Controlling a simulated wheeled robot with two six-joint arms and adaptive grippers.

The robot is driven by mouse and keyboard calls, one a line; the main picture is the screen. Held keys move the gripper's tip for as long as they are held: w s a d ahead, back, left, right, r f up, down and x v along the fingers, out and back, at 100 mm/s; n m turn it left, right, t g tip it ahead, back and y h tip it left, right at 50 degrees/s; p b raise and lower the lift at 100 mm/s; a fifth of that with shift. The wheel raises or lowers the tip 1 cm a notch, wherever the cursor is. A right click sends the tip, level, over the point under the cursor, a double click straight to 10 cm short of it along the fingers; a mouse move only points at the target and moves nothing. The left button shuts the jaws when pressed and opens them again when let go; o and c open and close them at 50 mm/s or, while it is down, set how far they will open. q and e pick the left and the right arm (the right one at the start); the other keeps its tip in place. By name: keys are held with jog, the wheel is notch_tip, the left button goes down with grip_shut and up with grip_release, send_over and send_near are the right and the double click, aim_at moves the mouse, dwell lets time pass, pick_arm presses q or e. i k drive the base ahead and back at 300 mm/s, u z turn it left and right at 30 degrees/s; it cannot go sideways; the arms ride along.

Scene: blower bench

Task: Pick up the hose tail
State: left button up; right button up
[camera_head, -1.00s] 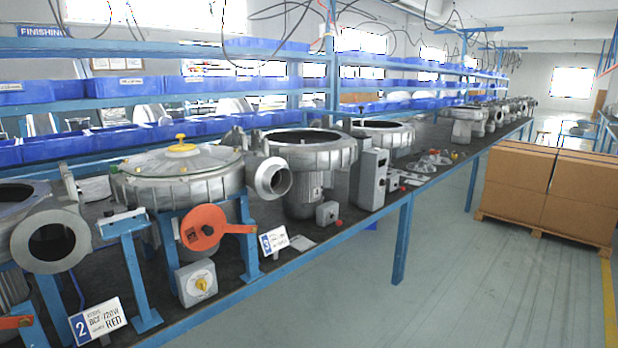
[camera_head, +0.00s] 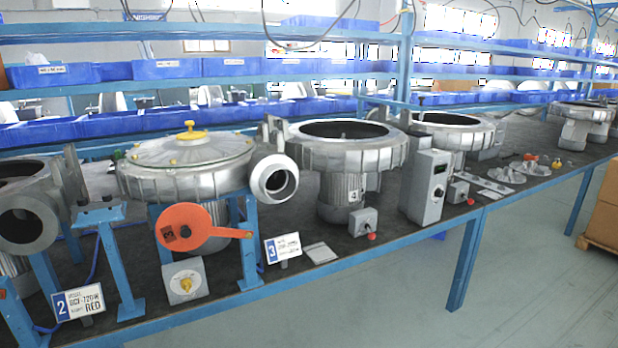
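Neither of my grippers is in the head view. I cannot make out a clear hose tail. A thin blue tube (camera_head: 96,258) runs on the dark bench top behind a blue stand at the left; its ends are hidden and I cannot tell if it is the hose. A blower with a yellow-knobbed lid (camera_head: 187,152) stands in the left middle, its round outlet (camera_head: 275,179) facing right. An orange disc with a handle (camera_head: 185,227) is in front of it. Card 2 (camera_head: 78,304) and card 3 (camera_head: 283,248) stand at the bench's front.
An open-topped blower (camera_head: 345,150) stands right of the lidded one, beside a grey control box (camera_head: 425,185). Blue bins (camera_head: 240,67) fill the shelves behind. A bench leg (camera_head: 466,262) stands at the front. The floor (camera_head: 530,290) there is clear, with cardboard boxes (camera_head: 603,215) at the right edge.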

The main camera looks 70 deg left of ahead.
aim_at(265, 167)
jog(key=u, duration=0.4)
jog(key=i, duration=0.85)
jog(key=u, duration=0.7)
